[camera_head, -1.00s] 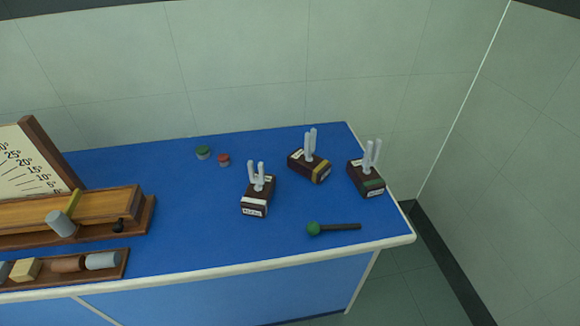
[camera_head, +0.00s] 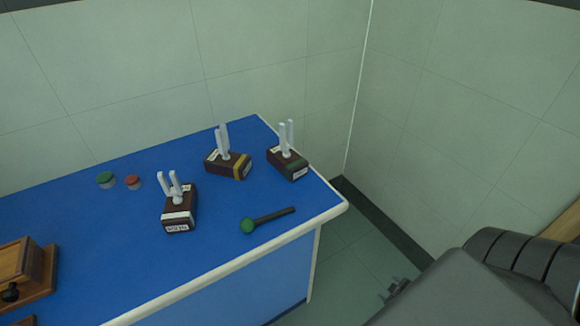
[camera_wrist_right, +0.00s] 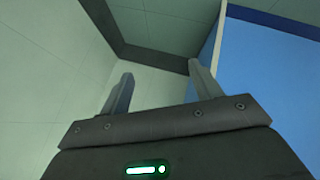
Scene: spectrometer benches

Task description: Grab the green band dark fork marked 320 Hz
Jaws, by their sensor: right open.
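The fork with the green band (camera_head: 288,164) stands on the blue table near its far right corner. It has a dark reddish-brown box base, pale upright prongs and a white label too small to read. My right gripper (camera_head: 393,289) is low beyond the table's right edge, apart from the fork. In the right wrist view my right gripper (camera_wrist_right: 158,74) is open and empty, with floor and wall beyond it. My left gripper is not in view.
A yellow-banded fork (camera_head: 228,165) stands left of the green-banded one, and a white-banded fork (camera_head: 179,210) stands nearer. A green-headed mallet (camera_head: 249,226) lies in front. Green (camera_head: 106,180) and red (camera_head: 133,182) lidded pots sit at left. A wall is behind.

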